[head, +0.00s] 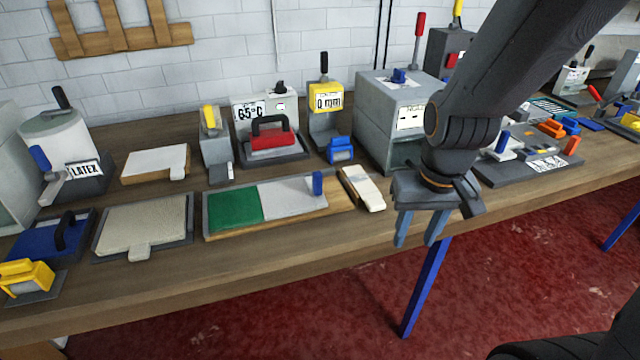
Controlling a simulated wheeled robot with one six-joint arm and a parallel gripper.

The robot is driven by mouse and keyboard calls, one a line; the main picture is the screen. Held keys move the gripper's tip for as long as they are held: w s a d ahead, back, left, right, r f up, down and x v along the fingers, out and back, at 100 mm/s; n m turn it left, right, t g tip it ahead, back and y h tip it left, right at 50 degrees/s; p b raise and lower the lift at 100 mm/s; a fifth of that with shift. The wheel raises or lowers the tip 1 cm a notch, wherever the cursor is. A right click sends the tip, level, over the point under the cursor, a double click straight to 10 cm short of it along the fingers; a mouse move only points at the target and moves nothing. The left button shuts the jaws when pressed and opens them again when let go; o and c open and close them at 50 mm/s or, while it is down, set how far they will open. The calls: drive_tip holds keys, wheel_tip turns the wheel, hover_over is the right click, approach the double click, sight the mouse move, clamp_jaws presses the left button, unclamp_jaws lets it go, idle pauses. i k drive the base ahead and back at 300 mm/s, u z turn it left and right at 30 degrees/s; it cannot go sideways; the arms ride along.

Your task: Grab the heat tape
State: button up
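My gripper (420,228) hangs pointing down at the table's front edge, right of centre. Its two blue-grey fingers are apart with nothing between them. No item carries a readable heat tape label. A small cream, strip-like piece (362,189) lies on the table just left of my gripper, apart from it; it may be the heat tape, but I cannot tell for sure.
A long board (290,198) with green and grey panels lies left of the cream piece. A grey box machine (385,125) stands behind my gripper. A LATEX pot (62,150) and a beige mat tray (145,222) are at left. The table's front strip (250,262) is clear.

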sight(363, 180)
drive_tip(key=z, duration=2.55)
drive_tip(key=k, duration=1.05)
drive_tip(key=u, duration=1.4)
drive_tip(key=i, duration=0.5)
drive_tip(key=z, duration=0.05)
